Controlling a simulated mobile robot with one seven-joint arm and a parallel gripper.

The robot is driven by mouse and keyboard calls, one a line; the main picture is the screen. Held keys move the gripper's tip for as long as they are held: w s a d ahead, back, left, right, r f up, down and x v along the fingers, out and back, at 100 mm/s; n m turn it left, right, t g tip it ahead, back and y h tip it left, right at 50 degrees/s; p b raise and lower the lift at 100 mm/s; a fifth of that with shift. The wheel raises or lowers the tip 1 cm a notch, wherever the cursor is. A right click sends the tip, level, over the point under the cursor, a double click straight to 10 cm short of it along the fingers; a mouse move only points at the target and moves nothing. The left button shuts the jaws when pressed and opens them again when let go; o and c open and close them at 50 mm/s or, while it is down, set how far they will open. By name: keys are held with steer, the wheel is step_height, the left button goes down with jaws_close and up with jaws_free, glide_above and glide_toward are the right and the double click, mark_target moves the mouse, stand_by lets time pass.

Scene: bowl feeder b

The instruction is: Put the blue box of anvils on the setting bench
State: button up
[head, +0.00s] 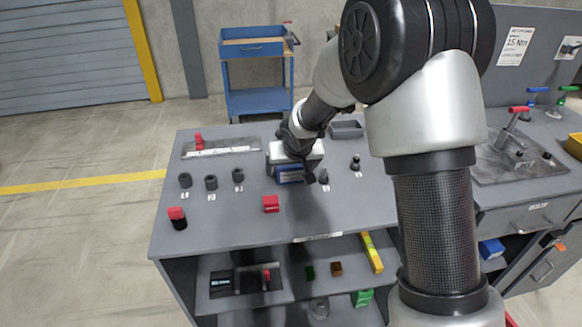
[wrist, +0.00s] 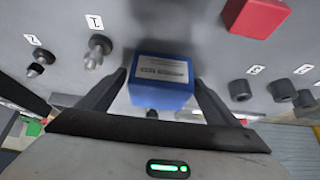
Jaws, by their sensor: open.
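A blue box (head: 290,175) with a printed label sits on the grey bench top (head: 240,232), partly hidden by my gripper in the head view. In the wrist view the blue box (wrist: 162,78) lies between the two fingers of my gripper (wrist: 160,88). My gripper (head: 297,160) is open, low over the bench, with a finger on each side of the box. I cannot tell whether the fingers touch it. Which bench is the setting bench is not legible; another grey bench (head: 530,195) with a red-handled fixture stands at the right.
A red box (head: 271,204) lies near the blue box. Several dark knobs (head: 211,182) stand left of it, and two fittings (head: 355,163) stand right. A grey tray (head: 346,130) is behind. Another blue box (head: 490,249) is under the right bench. A blue cart (head: 257,75) stands behind.

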steer(key=s+d+r+h+p, duration=0.1)
steer(key=s+d+r, duration=0.2)
steer(key=s+r, duration=0.35)
steer(key=s+d+r, duration=0.4)
steer(key=r, duration=0.5)
steer(key=s+d+r, duration=0.2)
steer(key=s+d, duration=0.1)
steer(key=s, duration=0.5)
steer(key=s+d+r+m, duration=0.1)
steer(key=s+d+r, duration=0.1)
steer(key=s, duration=0.5)
steer(key=s+d+r+m, duration=0.1)
steer(key=s+d, duration=0.3)
steer(key=s, duration=0.4)
steer(key=shift+s+r+g, duration=0.35)
steer(key=shift+r+g, duration=0.05)
steer(key=shift+r, duration=0.1)
